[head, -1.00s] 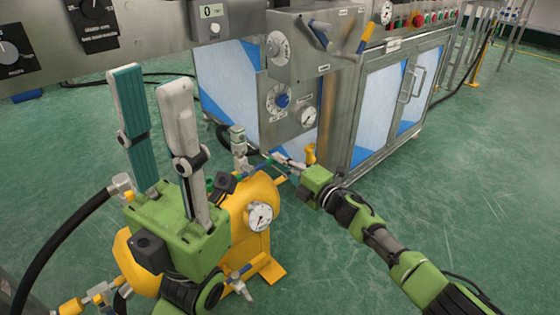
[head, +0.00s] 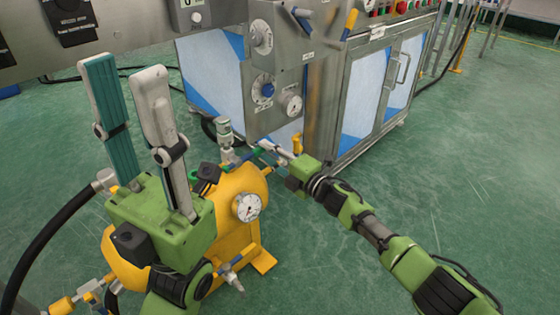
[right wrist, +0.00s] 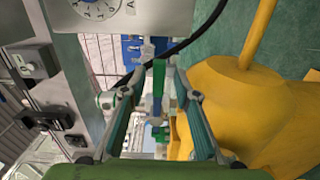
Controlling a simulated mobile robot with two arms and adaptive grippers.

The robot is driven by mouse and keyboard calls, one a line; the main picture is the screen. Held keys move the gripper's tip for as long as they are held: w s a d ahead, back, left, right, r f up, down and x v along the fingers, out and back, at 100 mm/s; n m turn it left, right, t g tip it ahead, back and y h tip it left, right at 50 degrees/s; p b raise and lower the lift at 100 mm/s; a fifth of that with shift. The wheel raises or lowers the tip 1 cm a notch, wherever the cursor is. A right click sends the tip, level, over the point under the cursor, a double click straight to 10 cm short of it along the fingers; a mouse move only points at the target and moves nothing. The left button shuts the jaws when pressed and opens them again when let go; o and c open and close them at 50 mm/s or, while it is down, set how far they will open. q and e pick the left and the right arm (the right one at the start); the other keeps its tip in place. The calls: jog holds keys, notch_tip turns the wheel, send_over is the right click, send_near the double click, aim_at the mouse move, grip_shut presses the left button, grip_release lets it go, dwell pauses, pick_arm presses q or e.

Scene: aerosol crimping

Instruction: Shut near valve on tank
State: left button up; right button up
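A yellow tank (head: 228,220) with a round gauge (head: 246,206) stands on the floor at lower left in the head view. A valve with a blue handle (head: 230,264) is at its lower front. A second handle, blue and green (head: 254,154), is at its upper right. My right gripper (head: 268,147) reaches that upper handle. In the right wrist view the handle (right wrist: 158,80) lies between my fingers, with gaps visible beside it. The tank (right wrist: 255,115) fills the right there. My left gripper (head: 125,68) is open and empty, fingers up, in front of the tank.
A steel cabinet (head: 333,110) with dials, levers and glass doors stands behind the tank. A black hose (head: 55,235) runs at the left to a fitting. A grey-white upright fitting (head: 225,135) rises behind the tank. Green floor is open at the right.

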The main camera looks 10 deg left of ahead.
jog(key=v, duration=1.1)
jog(key=shift+s+d, duration=0.25)
jog(key=shift+s, duration=0.05)
jog(key=shift+a, duration=0.1)
